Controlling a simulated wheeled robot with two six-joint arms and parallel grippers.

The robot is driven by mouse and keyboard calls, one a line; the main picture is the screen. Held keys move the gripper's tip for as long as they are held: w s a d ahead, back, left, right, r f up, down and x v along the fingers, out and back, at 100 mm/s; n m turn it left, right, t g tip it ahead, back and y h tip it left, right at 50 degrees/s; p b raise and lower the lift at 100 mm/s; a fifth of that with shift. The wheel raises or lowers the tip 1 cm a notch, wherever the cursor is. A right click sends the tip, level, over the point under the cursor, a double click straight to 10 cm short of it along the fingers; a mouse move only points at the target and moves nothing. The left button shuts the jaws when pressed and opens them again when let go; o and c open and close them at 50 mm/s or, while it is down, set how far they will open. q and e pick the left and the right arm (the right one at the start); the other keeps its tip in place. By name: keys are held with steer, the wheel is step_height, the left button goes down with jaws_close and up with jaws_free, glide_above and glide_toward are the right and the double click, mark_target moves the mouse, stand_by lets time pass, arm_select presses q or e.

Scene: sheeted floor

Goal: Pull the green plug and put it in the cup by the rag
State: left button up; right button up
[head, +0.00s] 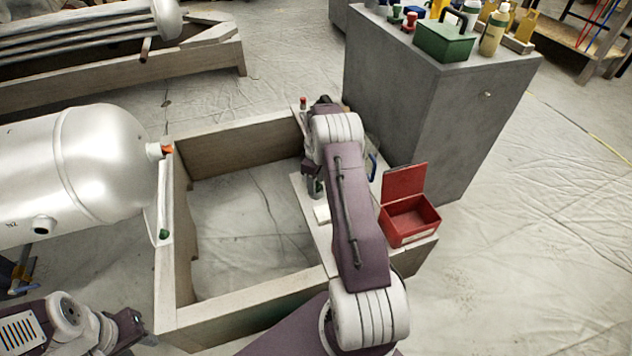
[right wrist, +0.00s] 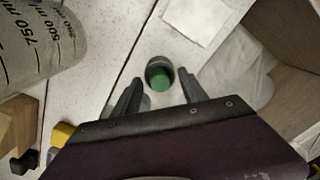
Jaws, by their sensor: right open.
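In the right wrist view a green plug (right wrist: 160,80) sits inside a small dark grey cup (right wrist: 155,63) on the pale board. A white folded rag (right wrist: 200,16) lies flat beyond the cup; it also shows in the head view (head: 321,214). My right gripper (right wrist: 160,86) is open, its fingers to either side of the plug with gaps visible. In the head view another small green piece (head: 163,234) shows by the tank's end, below an orange plug (head: 166,149). My left gripper (head: 130,328) is low at the left; its jaws are unclear.
A clear measuring jug (right wrist: 40,40) stands left of the cup in the wrist view. An open red box (head: 410,222) stands right of my right arm. A silver tank (head: 95,165) lies left. A grey block (head: 440,110) with tools stands behind.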

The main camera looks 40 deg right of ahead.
step_height(320, 180, up, 9)
steer(key=p, duration=0.6)
